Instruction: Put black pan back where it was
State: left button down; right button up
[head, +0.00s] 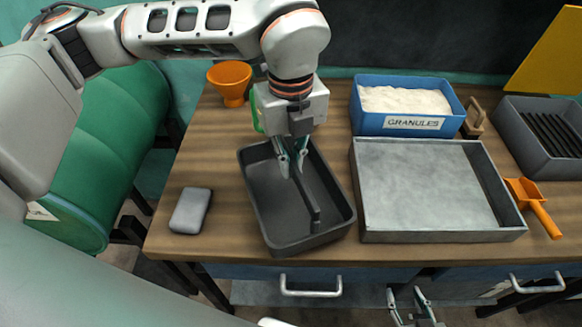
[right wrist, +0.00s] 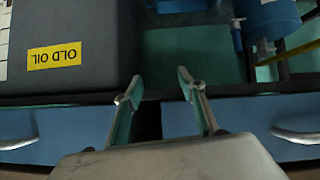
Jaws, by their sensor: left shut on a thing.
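The black pan (head: 275,228) is a dark rectangular tray with a raised bar along its middle. It sits on the left part of the wooden workbench in the head view, slightly turned. My left gripper (head: 291,172) points down inside the pan and is shut on its middle bar; the fingers partly hide the bar's far end. My right gripper (head: 414,312) is at the bottom edge of the head view, in front of the bench drawers. In the right wrist view (right wrist: 165,95) its fingers are apart with nothing between them.
A grey sponge-like block (head: 190,210) lies left of the pan. A shallow grey metal tray (head: 440,237) is close on the right. Behind are an orange funnel (head: 230,80) and a blue granules bin (head: 410,123). An orange scoop (head: 533,200) and grey slatted bin (head: 525,138) stand right.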

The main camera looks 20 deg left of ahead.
pick_arm(q)
jog(key=shift+f, duration=1.05)
jog(key=shift+f, duration=0.15)
jog(key=c, duration=2.2)
grip_release()
notch_tip(320, 180, up, 12)
jog(key=shift+r+b, duration=0.15)
jog(key=shift+b, duration=0.3)
